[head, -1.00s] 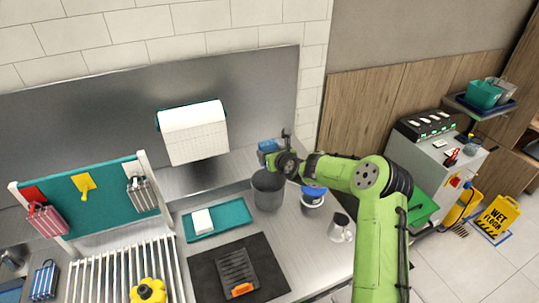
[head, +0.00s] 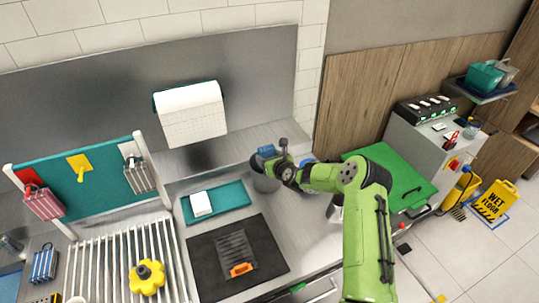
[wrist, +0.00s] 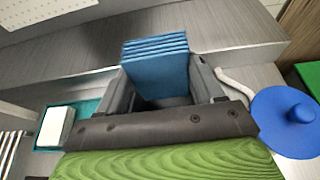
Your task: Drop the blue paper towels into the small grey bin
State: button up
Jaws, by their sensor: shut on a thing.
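The blue paper towels (head: 266,151) are a small folded stack, seen close up in the wrist view (wrist: 156,68) with layered edges on top. My gripper (head: 270,158) is shut on them, with its dark fingers on either side of the stack in the wrist view (wrist: 162,80). The small grey bin (head: 265,183) stands on the steel counter. In the head view the gripper and towels are above the bin's rim and hide part of its opening. Whether the towels are fully within the opening cannot be told.
A blue-lidded container (wrist: 292,118) stands just right of the bin. A teal tray (head: 238,200) with a white block lies to the left. A black mat (head: 265,245) lies in front. A white towel dispenser (head: 192,115) hangs behind on the wall.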

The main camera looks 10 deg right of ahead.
jog(key=o, duration=1)
jog(key=shift+r, duration=0.1)
jog(key=shift+o, duration=0.2)
notch_tip(320, 180, up, 7)
jog(key=p, duration=0.2)
